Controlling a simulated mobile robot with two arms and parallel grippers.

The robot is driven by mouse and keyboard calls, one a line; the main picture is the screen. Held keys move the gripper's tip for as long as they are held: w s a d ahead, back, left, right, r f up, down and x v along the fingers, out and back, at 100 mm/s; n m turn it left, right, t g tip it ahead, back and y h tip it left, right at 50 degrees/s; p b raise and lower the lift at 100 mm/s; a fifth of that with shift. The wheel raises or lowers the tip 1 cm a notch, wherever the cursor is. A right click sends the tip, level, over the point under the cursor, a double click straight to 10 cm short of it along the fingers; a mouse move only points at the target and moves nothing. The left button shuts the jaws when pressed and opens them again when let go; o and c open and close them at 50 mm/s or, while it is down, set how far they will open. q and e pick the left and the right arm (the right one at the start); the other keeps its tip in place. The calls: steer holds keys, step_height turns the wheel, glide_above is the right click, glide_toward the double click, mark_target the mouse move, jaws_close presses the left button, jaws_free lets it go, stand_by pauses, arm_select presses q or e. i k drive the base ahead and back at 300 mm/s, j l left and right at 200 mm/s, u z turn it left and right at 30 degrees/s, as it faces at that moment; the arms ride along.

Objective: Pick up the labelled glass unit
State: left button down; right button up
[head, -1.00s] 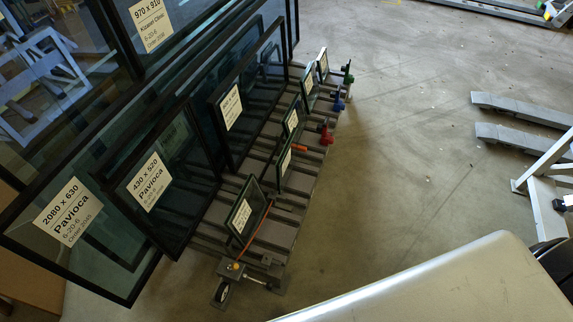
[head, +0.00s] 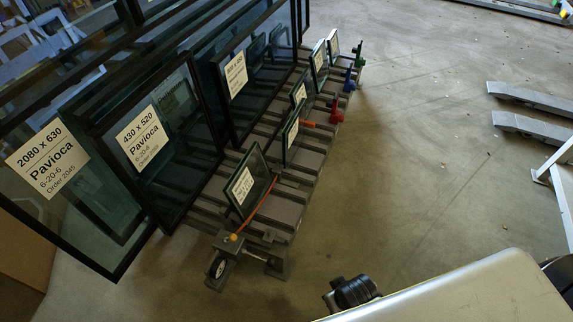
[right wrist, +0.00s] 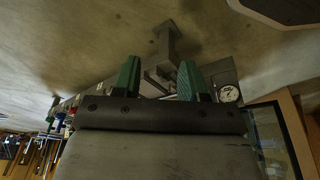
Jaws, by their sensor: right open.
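Several glass units with paper labels stand tilted on a grey slatted cart (head: 292,205) in the head view. The nearest small labelled unit (head: 262,168) leans at the cart's front end, with an orange strip beside its lower edge. Other small labelled units (head: 290,135) stand farther back along the right side. A 430 x 520 Pavioca unit (head: 180,100) and a larger 2080 x 630 unit (head: 85,205) stand at left. My right gripper (right wrist: 160,75) is open and empty in its wrist view, its green-padded fingers apart near the cart's wheel end (right wrist: 166,42). My left gripper is not in view.
Red (head: 336,112), blue and green clamps line the cart's right edge. Grey rails (head: 530,97) lie at the far right. The floor between is clear.

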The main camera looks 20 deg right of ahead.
mark_target(292, 134)
steer(key=u, duration=0.2)
steer(key=i+l+u, duration=0.1)
steer(key=l+u, duration=0.4)
steer(key=u, duration=0.2)
steer(key=l+u, duration=0.35)
steer(key=i+j, duration=0.05)
